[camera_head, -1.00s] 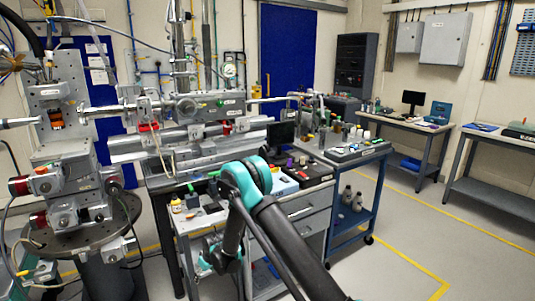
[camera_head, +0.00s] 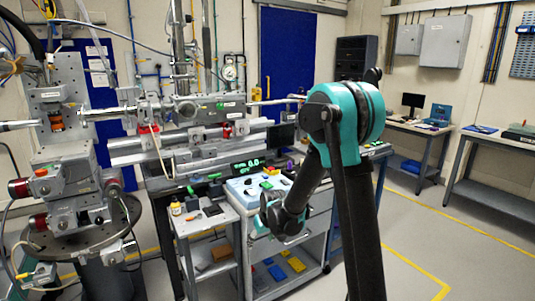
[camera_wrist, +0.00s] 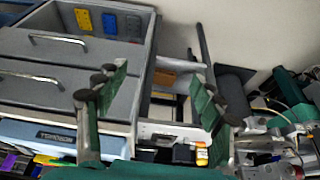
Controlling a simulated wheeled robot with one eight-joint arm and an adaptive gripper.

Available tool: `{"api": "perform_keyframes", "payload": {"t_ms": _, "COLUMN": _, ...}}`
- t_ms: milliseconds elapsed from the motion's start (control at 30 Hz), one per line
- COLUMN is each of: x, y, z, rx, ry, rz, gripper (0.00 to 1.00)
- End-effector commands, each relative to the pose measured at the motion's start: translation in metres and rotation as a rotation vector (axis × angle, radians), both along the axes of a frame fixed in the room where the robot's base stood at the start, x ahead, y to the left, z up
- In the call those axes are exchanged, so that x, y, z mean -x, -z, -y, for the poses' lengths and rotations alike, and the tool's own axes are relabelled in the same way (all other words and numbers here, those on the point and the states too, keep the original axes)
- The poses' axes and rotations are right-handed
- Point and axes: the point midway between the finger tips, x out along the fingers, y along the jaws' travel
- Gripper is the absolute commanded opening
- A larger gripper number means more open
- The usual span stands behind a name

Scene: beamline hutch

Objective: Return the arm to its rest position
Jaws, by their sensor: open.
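My arm (camera_head: 345,130), dark with teal joints, rises at the right of centre in the head view. Its teal wrist end (camera_head: 283,217) hangs in front of the drawer cart. The fingers are hard to make out there. In the wrist view my gripper (camera_wrist: 155,92) shows two spread fingers with green inner pads. The gap between them is empty, with the cart and a side table behind it. Nothing is held, and I cannot see the fingers touching anything.
The drawer cart (camera_head: 300,245) has small items on top and coloured bins (camera_head: 277,272) low down. A small side table (camera_head: 192,225) stands left of it, beamline equipment (camera_head: 190,150) behind. Open floor (camera_head: 430,245) lies to the right, with a workbench (camera_head: 500,190) beyond.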

Motion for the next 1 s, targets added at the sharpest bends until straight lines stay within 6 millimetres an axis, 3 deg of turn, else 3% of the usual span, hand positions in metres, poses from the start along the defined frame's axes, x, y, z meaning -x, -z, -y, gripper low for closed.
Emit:
{"api": "perform_keyframes", "payload": {"t_ms": 33, "x": 0.012, "y": -0.011, "z": 0.019, "rx": 0.001, "ry": 0.029, "rz": -0.001, "gripper": 0.68}}
{"api": "perform_keyframes", "payload": {"t_ms": 200, "x": 0.049, "y": -0.038, "z": 0.071, "rx": 0.0, "ry": 0.122, "rz": -0.003, "gripper": 0.68}}
{"api": "perform_keyframes", "payload": {"t_ms": 500, "x": 0.131, "y": -0.063, "z": 0.147, "rx": 0.002, "ry": 0.284, "rz": -0.006, "gripper": 0.68}}
{"api": "perform_keyframes", "payload": {"t_ms": 800, "x": 0.216, "y": -0.058, "z": 0.199, "rx": 0.001, "ry": 0.436, "rz": -0.008, "gripper": 0.68}}
{"api": "perform_keyframes", "payload": {"t_ms": 1000, "x": 0.245, "y": -0.051, "z": 0.213, "rx": 0.002, "ry": 0.487, "rz": -0.008, "gripper": 0.68}}
